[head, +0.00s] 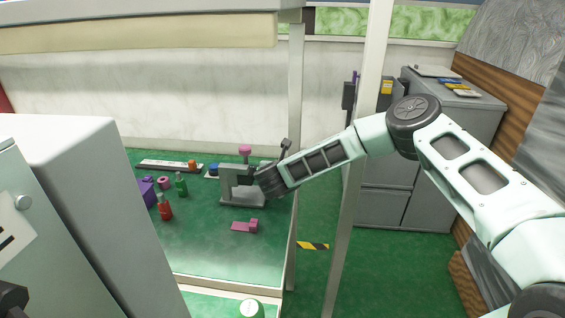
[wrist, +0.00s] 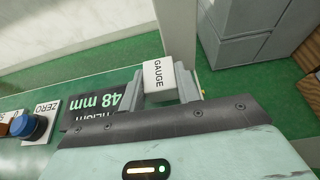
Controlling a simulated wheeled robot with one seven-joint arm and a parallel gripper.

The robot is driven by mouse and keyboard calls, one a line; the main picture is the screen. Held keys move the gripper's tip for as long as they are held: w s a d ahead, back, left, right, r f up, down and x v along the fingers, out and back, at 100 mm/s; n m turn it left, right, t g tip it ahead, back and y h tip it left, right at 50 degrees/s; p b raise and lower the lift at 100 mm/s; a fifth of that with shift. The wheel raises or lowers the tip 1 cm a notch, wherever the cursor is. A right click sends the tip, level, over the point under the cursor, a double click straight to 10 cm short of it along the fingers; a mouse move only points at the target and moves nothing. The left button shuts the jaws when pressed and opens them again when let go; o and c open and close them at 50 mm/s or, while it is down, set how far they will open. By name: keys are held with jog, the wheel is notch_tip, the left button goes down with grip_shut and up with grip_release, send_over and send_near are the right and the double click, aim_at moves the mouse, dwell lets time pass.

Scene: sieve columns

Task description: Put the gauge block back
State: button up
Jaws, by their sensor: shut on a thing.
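The gauge block (wrist: 154,76) is a white block with the word GAUGE on its face. In the wrist view, my gripper (wrist: 168,85) is shut on it, with a grey finger on each side. In the head view, my gripper (head: 264,181) is beside a grey stand (head: 228,182) with a pink knob (head: 245,149) above it, on the green table. I cannot tell whether the gripper touches the stand. The gauge block cannot be made out in the head view.
A dark sign reading 48 mm (wrist: 95,112) and a blue ZERO button (wrist: 28,125) are beside the gripper.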

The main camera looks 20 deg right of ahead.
jog(key=shift+f, duration=0.6)
jog(key=shift+f+b, duration=0.6)
jog(key=shift+b, duration=0.05)
jog(key=o, duration=1.2)
jog(key=shift+c, duration=0.2)
